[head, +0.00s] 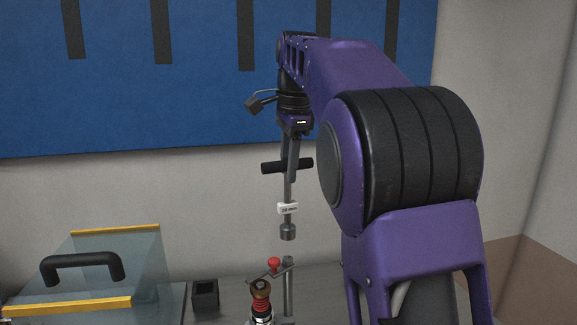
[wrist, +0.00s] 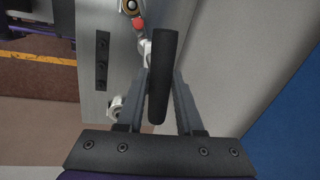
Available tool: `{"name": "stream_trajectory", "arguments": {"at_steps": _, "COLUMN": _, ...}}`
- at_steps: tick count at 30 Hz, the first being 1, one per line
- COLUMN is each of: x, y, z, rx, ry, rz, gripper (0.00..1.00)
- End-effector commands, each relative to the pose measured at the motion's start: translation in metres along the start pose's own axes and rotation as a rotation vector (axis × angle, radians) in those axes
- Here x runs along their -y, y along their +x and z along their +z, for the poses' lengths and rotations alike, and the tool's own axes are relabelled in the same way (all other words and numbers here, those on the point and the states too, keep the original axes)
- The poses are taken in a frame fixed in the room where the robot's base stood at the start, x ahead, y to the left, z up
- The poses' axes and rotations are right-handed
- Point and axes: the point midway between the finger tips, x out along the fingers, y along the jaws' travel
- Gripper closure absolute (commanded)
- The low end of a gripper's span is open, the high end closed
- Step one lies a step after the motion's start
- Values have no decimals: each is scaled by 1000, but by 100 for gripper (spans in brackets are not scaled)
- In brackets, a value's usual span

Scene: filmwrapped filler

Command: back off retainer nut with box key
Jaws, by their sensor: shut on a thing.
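The box key (head: 288,231) hangs upright, with a black cross handle at its top, a grey shaft, a white mm label and a round socket at its lower end. My gripper (head: 289,168) is shut on it just at the handle. In the wrist view the black handle (wrist: 163,80) lies across the space between the fingers. A clear gap separates socket and fitting. The nut also shows at the wrist view's top edge (wrist: 131,6).
A red knob (head: 274,264) on a slanted arm sits close beside the nut, near a grey post (head: 288,285). A clear-sided box with a black handle (head: 82,262) stands left. A small dark open block (head: 205,294) stands between. The wall is behind.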

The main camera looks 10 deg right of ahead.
Motion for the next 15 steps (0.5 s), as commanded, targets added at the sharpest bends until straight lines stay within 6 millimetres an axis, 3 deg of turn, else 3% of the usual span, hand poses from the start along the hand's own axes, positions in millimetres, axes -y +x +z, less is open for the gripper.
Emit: {"name": "stream_trajectory", "arguments": {"at_steps": 15, "x": -6, "y": 33, "z": 0, "rx": 0, "ry": 0, "rz": -1, "gripper": 100}}
